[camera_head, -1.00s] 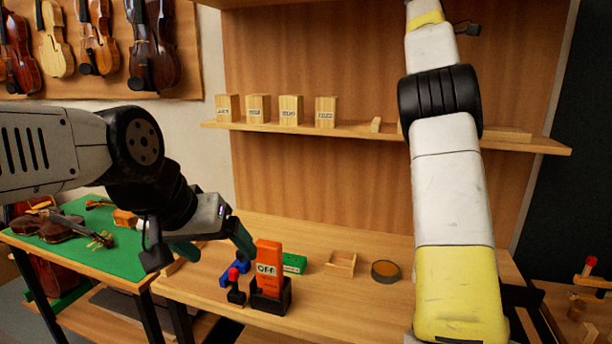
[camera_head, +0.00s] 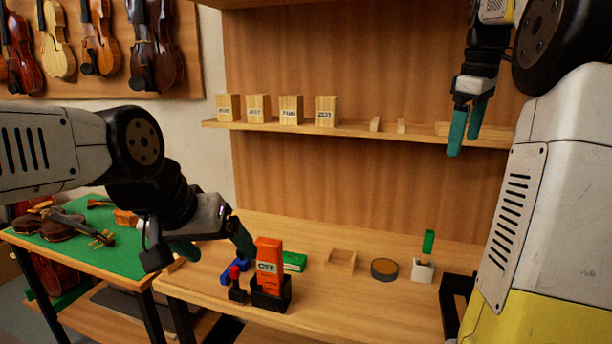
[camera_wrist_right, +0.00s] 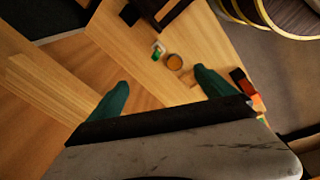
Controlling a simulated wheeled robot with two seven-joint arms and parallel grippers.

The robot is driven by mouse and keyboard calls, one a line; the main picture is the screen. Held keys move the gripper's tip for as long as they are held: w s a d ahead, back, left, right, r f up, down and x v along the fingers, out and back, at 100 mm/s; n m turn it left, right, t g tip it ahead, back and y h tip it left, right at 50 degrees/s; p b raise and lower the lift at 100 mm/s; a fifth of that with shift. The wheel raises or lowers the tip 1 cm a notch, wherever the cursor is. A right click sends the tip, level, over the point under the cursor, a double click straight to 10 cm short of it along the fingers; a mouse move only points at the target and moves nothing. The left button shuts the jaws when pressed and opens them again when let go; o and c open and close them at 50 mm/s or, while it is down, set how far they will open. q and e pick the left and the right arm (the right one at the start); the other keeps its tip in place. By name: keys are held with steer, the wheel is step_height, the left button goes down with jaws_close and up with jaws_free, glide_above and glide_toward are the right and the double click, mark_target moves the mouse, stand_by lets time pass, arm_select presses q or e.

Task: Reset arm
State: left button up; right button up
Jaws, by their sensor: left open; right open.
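My left gripper (camera_head: 212,248) has teal fingers and hangs open at the left front of the bench, just behind and left of the orange block marked OFF. Nothing shows between its fingers. My right gripper (camera_head: 466,128) is raised at the upper right, in front of the shelf's right end, with its teal fingers apart and pointing down. In the right wrist view its two fingers (camera_wrist_right: 158,92) are spread wide with nothing held. The bench lies well below them.
The bench (camera_head: 345,300) holds an orange OFF block (camera_head: 269,262) in a black holder, a green box (camera_head: 294,262), a wooden tray (camera_head: 341,262), a round tin (camera_head: 384,269) and a white cup (camera_head: 422,271) with a green-handled item. The shelf (camera_head: 350,128) carries several wooden blocks. Violins lie on a green table (camera_head: 110,230).

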steer(key=s+a+f+m+t+y, duration=0.1)
steer(key=s+a+f+m+t, duration=0.1)
steer(key=s+a+f, duration=0.5)
steer(key=s+a+f+m+t+y, duration=0.1)
steer(key=s+a+f+m, duration=0.4)
steer(key=s+a, duration=0.6)
steer(key=shift+s+a+f+m+t+y, duration=0.25)
steer(key=shift+a+f+t, duration=0.35)
steer(key=shift+f, duration=0.3)
